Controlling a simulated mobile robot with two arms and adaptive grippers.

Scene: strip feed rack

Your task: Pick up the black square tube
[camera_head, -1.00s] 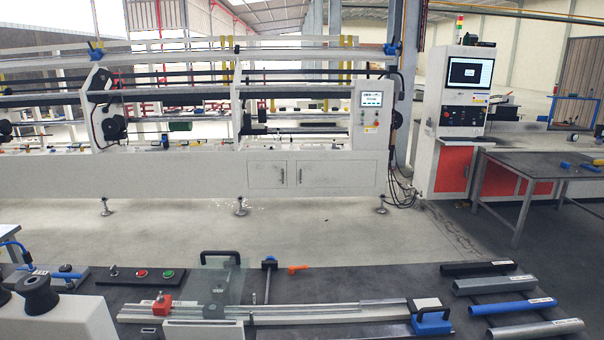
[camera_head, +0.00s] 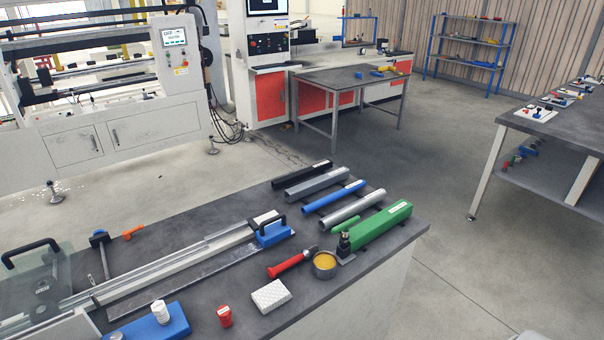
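The black tube (camera_head: 302,174) lies flat on the dark worktop (camera_head: 215,213). The cross-section of the black tube is too small to make out clearly. Neither of my grippers shows in the view.
A red-handled tool (camera_head: 288,264) and a round yellow-filled tin (camera_head: 325,265) lie in front.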

